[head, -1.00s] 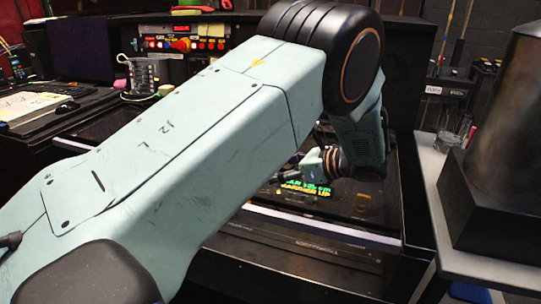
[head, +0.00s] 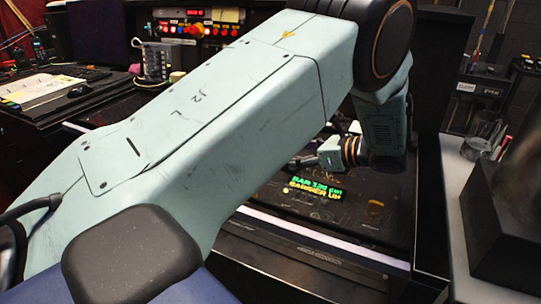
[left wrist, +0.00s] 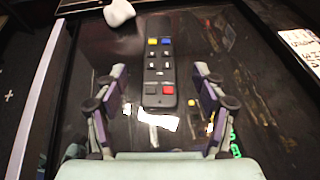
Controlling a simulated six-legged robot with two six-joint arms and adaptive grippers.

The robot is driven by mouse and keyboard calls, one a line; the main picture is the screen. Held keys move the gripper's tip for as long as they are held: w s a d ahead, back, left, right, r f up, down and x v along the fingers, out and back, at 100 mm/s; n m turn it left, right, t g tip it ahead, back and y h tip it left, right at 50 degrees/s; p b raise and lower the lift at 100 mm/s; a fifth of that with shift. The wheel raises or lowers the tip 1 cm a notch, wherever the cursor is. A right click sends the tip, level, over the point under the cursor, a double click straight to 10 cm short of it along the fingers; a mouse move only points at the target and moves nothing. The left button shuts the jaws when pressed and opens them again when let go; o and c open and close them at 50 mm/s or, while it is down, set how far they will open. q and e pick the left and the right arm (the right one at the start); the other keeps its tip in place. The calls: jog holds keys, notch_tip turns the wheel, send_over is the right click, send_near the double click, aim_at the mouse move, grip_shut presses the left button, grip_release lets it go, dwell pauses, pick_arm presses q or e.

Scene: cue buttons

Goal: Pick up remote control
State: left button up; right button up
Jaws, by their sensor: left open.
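The remote control (left wrist: 159,62) is dark with blue, yellow, white and red buttons. In the left wrist view it lies lengthwise on a dark glossy surface (left wrist: 195,35). My left gripper (left wrist: 160,72) is open, with one finger on each side of the remote in the picture. Both fingers appear apart from it, and their height above it is hard to tell. In the head view my left arm hides the remote and the gripper fingers. My right gripper is in neither view.
A white object (left wrist: 118,12) lies beyond the remote. Green and yellow lit text (head: 316,188) shows on the dark desk. A control panel (head: 200,27) stands behind. At right, a grey side table (head: 455,190) carries a glass (head: 480,135) and a large dark object (head: 510,225).

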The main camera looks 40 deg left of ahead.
pick_arm(q)
jog(key=x, duration=0.5)
jog(key=shift+s+a+f+b, duration=0.1)
jog(key=shift+f+b, duration=0.05)
jog(key=shift+b, duration=0.25)
jog(key=shift+s+a+f, duration=0.15)
jog(key=shift+a, duration=0.35)
jog(key=shift+w+d, duration=0.25)
jog(key=shift+c, duration=0.8)
jog(key=shift+s+a, duration=0.15)
jog(key=c, duration=1)
jog(key=shift+c, duration=0.9)
